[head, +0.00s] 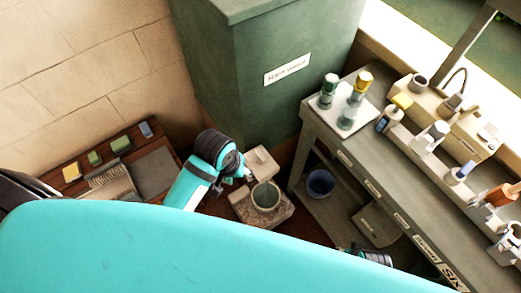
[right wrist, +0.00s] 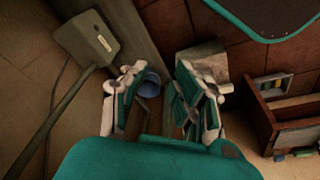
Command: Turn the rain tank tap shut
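The green rain tank (head: 270,90) with a white "Rain water" label (head: 287,70) stands at the top middle of the head view. I cannot make out its tap; my left arm covers part of the tank's lower front. My left gripper (head: 247,174) is low in front of the tank, beside a pale block and just above a grey bucket (head: 265,196). Its fingers are too small to tell open from shut. My right gripper (right wrist: 163,100) shows in the right wrist view with its fingers spread and nothing between them, pointing at the floor area.
The bucket stands on a stone slab (head: 280,214). A long bench (head: 340,150) with bottles, cups and a basin fills the right side. A blue bowl (head: 320,183) sits under it. A wooden bench (head: 160,150) with sponges and a brush stands at left.

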